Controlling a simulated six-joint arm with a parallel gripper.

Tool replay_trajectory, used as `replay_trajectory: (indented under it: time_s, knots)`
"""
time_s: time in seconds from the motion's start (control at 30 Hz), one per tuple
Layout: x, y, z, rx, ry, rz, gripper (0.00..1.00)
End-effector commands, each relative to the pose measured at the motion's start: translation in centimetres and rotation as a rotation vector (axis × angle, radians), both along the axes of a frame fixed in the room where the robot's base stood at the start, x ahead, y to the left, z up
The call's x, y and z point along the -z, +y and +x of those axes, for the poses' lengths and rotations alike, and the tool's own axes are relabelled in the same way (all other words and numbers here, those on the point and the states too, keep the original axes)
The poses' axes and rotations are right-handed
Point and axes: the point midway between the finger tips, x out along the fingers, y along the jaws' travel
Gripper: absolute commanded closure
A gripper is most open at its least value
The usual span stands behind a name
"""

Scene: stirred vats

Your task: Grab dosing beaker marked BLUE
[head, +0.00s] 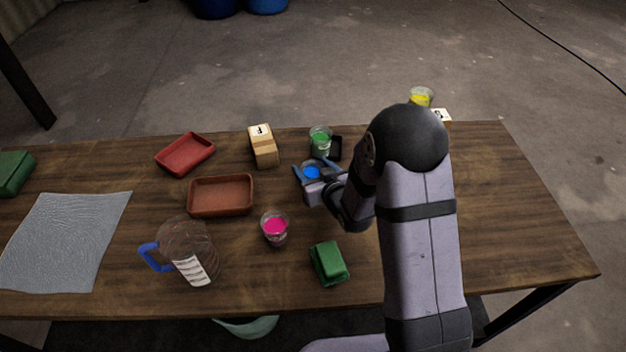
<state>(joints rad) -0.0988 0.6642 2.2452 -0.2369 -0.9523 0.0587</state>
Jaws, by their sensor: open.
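A small clear beaker with blue liquid (312,172) stands on the wooden table, right of the middle. No marking on it can be read. My gripper (311,168) is open at this beaker, with bluish fingers showing on its left and right sides. I cannot tell whether they touch it. The gripper body hides the beaker's lower part. Other beakers hold green liquid (321,141), just behind the blue one, pink liquid (274,228), nearer the front, and yellow liquid (421,97), at the back beyond my arm.
A wooden block (263,147), red tray (185,155) and brown tray (221,196) lie left of the gripper. A blue-handled pitcher (188,250) and grey cloth (65,242) are front left. A green block (329,263) lies in front. The table's right end (530,220) is clear.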

Motion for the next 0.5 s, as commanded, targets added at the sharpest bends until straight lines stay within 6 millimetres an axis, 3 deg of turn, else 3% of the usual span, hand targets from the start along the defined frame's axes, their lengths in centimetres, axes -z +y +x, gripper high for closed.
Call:
replay_trajectory:
  time_s: [0.23, 0.5]
  knots:
    - [1.0, 0.8, 2.4, -0.001, 0.001, -0.001, 0.44]
    - [1.3, 1.0, 3.0, 0.0, 0.001, 0.0, 0.44]
